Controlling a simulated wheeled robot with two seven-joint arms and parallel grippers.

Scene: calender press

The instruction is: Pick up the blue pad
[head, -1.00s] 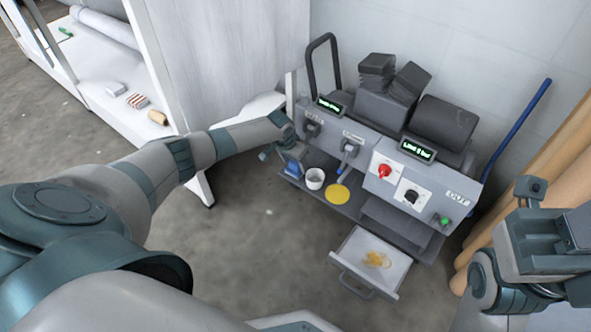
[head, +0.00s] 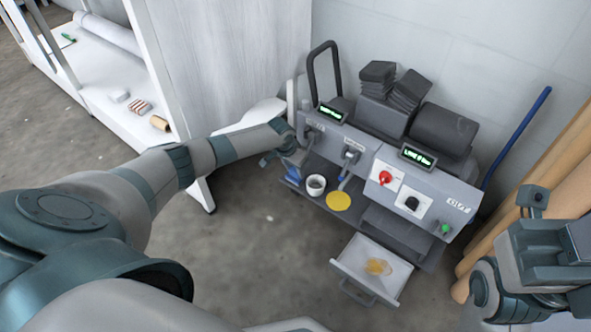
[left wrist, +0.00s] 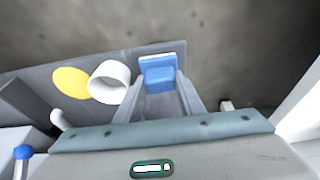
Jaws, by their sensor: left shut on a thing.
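The blue pad (left wrist: 158,76) is a small block with a pale far edge, held between the two fingers of my left gripper (left wrist: 160,88) in the left wrist view. In the head view my left gripper (head: 287,163) is at the left end of the machine's lower shelf, and a bit of the blue pad (head: 292,174) shows beneath it. The gripper is shut on the pad. I cannot tell whether the pad still touches the shelf. My right arm's end (head: 535,215) is at the right edge of the head view; its fingers do not show clearly.
A white cup (head: 316,185) and a yellow disc (head: 339,201) are right of the pad on the shelf (head: 365,217). The grey press (head: 400,185) with knobs and displays rises behind. A white cabinet (head: 215,70) stands left.

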